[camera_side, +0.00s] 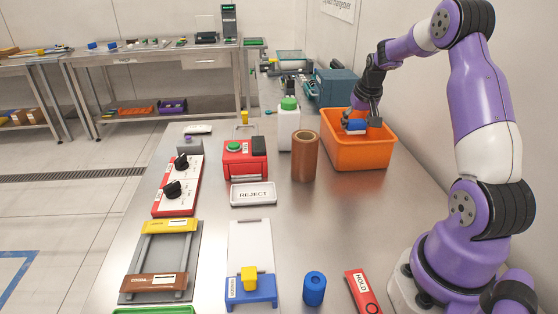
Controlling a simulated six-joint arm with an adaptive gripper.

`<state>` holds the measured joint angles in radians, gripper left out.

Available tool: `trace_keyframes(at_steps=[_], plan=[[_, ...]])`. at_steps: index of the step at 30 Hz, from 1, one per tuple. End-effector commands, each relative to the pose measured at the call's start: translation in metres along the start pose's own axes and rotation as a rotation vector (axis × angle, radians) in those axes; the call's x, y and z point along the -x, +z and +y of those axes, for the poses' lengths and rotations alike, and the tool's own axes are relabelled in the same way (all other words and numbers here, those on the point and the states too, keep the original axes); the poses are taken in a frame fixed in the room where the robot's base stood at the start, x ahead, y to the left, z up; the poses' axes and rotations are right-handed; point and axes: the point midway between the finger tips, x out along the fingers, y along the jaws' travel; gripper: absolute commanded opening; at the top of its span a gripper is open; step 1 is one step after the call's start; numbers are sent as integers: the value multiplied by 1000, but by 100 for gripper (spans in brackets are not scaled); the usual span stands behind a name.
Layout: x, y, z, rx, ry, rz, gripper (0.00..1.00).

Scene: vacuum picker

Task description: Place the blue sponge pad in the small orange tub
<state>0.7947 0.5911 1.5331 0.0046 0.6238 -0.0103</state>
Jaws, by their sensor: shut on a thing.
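The orange tub (360,152) stands on the steel table at the back right, below my arm. My gripper (361,120) points down at the tub's opening, near its back-left part. It is shut on the blue sponge pad (356,126), which shows as a small blue block with a paler part. The pad is at about the height of the tub's rim. I cannot tell whether it touches the tub's inside, and the tub's floor is hidden by the front wall.
A brown cylinder (305,157) and a white bottle with a green cap (289,126) stand just left of the tub. A teal box (337,87) is behind it. The table's middle right is clear.

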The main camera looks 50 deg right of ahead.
Motion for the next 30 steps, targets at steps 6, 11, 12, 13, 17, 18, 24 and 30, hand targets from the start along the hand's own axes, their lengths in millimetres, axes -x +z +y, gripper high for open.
trace_keyframes(at_steps=[6, 11, 12, 13, 17, 18, 24, 30], plan=[[-27, 12, 0, 0, 0, -3, 37], [-48, 20, 0, 1, 0, -2, 37], [-50, 21, 0, 1, 0, 0, 37], [-51, 21, -1, 1, 0, 1, 37], [-51, 21, -1, 1, 0, 1, 37], [-51, 21, -1, 1, 0, 1, 37], [-54, 22, -1, 1, 0, 0, 75], [-53, 22, -1, 1, 0, 1, 94]])
